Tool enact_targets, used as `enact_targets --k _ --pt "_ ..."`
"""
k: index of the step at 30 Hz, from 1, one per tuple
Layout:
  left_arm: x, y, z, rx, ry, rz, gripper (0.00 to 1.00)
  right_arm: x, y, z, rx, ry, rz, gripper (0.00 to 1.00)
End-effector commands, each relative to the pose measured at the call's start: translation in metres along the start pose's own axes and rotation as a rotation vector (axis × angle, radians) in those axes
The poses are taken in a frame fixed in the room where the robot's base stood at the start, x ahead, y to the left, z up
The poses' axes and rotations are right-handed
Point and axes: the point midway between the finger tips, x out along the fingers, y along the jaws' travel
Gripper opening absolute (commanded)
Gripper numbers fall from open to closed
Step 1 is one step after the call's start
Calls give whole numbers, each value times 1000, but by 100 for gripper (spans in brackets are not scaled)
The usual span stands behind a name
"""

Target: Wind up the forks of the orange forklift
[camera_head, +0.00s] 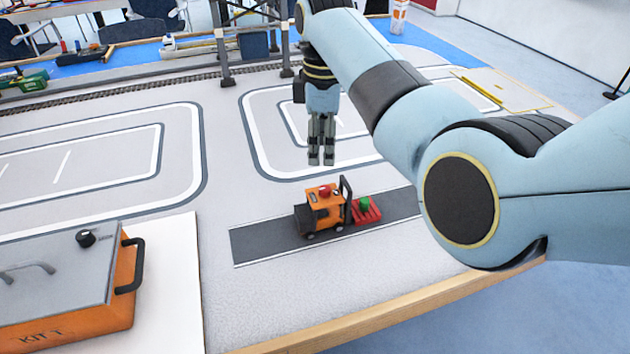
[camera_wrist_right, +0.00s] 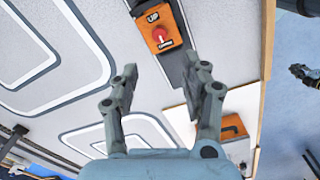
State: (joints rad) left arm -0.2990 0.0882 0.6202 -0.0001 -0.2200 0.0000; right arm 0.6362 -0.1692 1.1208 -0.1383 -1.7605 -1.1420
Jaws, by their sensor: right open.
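The orange forklift (camera_head: 320,212) stands on a dark grey strip on the table. A red knob (camera_head: 325,191) sits on its top. Its mast (camera_head: 346,194) and red forks (camera_head: 369,214) face right, with a small green item (camera_head: 364,203) on the forks. In the wrist view the forklift (camera_wrist_right: 167,17) shows from above, with "UP" lettering by the red knob (camera_wrist_right: 160,36). My right gripper (camera_head: 321,162) points down above and behind the forklift, apart from it. In the wrist view its fingers (camera_wrist_right: 160,75) are spread and empty. My left gripper is out of view.
An orange case with a grey lid (camera_head: 125,262) lies on a white board at the lower left. A crane frame and track (camera_head: 222,60) run along the back. The table's wooden front edge (camera_head: 390,309) is near. White road loops mark mostly clear table top.

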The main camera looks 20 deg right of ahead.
Motion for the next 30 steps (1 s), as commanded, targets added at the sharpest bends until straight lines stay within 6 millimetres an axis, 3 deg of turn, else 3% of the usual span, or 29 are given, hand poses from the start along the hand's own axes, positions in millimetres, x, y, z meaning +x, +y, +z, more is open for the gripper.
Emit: enact_targets --k 9,15,27,30 --pt "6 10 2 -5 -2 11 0 63 -1 2 4 -3 -2 46" --pt "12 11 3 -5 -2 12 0 93 -1 1 4 -1 -1 46" --pt "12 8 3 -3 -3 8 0 102 0 1 5 1 2 46" --pt "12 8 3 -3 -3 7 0 102 0 1 5 1 2 36"
